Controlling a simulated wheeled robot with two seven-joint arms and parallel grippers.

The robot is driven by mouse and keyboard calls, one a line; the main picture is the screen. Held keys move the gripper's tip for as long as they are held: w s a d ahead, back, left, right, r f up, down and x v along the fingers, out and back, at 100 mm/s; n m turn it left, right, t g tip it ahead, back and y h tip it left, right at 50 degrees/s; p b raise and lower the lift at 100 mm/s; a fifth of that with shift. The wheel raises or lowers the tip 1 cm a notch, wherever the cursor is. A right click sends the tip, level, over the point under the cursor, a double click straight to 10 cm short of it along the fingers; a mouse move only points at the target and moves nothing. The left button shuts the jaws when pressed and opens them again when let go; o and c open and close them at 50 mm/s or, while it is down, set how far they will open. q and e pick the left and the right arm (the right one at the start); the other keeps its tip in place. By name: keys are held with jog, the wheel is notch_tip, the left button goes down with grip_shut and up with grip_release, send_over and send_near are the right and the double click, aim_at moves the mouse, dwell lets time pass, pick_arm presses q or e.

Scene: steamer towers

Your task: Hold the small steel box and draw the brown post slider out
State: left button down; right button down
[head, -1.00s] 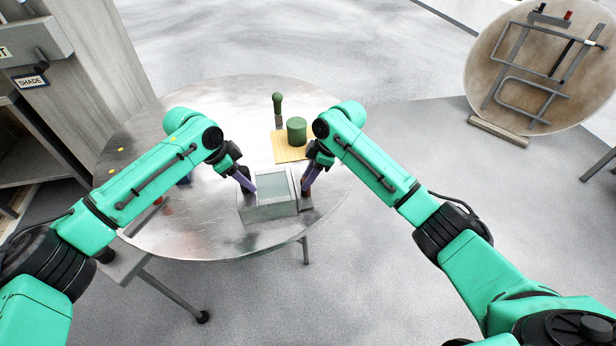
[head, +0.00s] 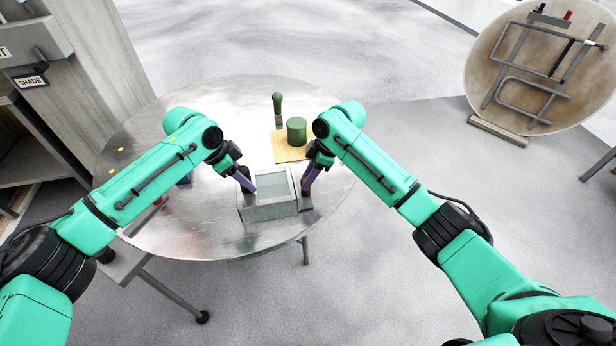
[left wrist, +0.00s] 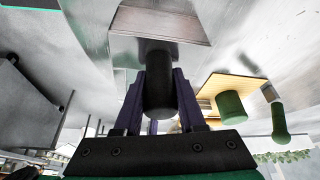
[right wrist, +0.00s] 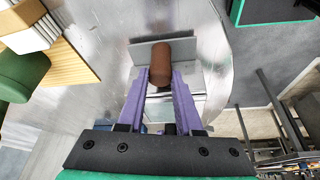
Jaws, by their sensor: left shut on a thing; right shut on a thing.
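The small steel box (head: 270,212) stands near the front edge of the round metal table, with a pale greenish inside. My left gripper (head: 250,187) is at its left side, with purple fingers shut on a dark post (left wrist: 159,80), seen in the left wrist view against the box's side. My right gripper (head: 305,190) is at the box's right side. The right wrist view shows its purple fingers shut on the brown post (right wrist: 160,60), which stands on a grey metal piece (right wrist: 148,50). The fingers hide part of the join between slider and box.
A green-topped peg (head: 277,102) stands behind the mat. The table's (head: 190,225) front-left surface is mostly bare. A tilted round board (head: 540,70) stands far right.

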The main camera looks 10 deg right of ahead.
jog(key=d, duration=1.1)
jog(key=c, duration=0.6)
grip_release()
jog(key=shift+o, duration=0.2)
jog(key=shift+a, duration=0.1)
jog(key=v, duration=1.2)
